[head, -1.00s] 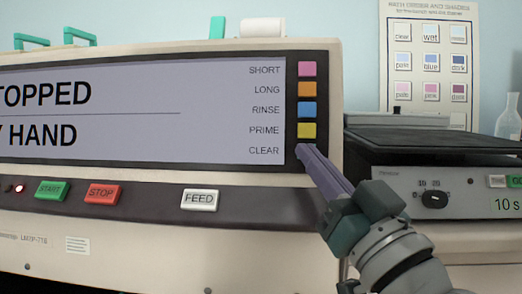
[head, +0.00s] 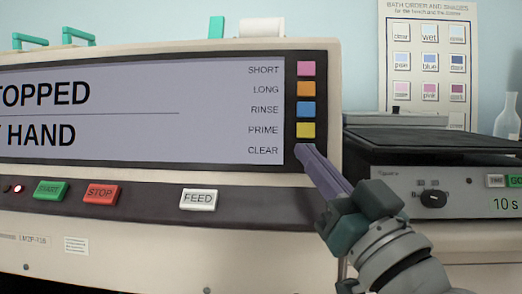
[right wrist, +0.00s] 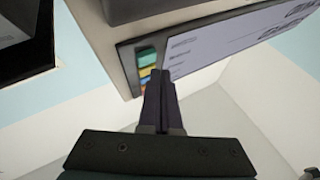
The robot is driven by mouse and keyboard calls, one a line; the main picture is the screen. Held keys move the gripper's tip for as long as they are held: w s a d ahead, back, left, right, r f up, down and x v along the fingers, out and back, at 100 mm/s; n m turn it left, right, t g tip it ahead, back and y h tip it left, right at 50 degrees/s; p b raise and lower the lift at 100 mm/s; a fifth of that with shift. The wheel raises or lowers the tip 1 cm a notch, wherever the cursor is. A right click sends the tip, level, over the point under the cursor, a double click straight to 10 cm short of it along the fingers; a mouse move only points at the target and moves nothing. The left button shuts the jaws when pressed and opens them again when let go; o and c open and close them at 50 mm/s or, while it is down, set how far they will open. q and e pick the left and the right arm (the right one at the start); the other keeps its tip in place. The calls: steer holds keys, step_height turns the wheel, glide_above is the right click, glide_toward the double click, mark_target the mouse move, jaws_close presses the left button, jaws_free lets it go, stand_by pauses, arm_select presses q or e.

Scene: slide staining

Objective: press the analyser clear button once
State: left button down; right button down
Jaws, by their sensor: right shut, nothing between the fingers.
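The analyser (head: 120,225) fills the left and middle of the head view; its screen (head: 225,125) reads "STOPPED" and "HAND", cut off at the left. A column of coloured buttons stands right of the labels SHORT, LONG, RINSE, PRIME and CLEAR. The clear button itself is hidden behind my right gripper (head: 304,150), whose tips lie over the spot beside the CLEAR label. The gripper is shut and empty. In the right wrist view its fingers (right wrist: 160,88) point at the button column (right wrist: 147,66). I cannot tell whether the tips touch the button. My left gripper is out of view.
The yellow prime button (head: 306,130) is just above my fingertips. START (head: 50,190), STOP (head: 101,194) and FEED (head: 199,199) buttons line the lower ledge. A dark-topped device (head: 430,180) stands close at the right, with a flask (head: 508,118) behind it.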

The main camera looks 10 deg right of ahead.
steer(key=shift+w+f, duration=0.1)
steer(key=shift+w, duration=0.05)
steer(key=shift+w+d, duration=0.15)
steer(key=shift+w, duration=0.1)
steer(key=shift+w+d+b, duration=0.1)
steer(key=shift+w+b, duration=0.2)
steer(key=shift+b, duration=0.1)
stand_by(0.5)
steer(key=shift+s, duration=0.1)
steer(key=shift+s+p, duration=0.35)
steer(key=shift+p, duration=0.25)
steer(key=shift+s+a, duration=0.25)
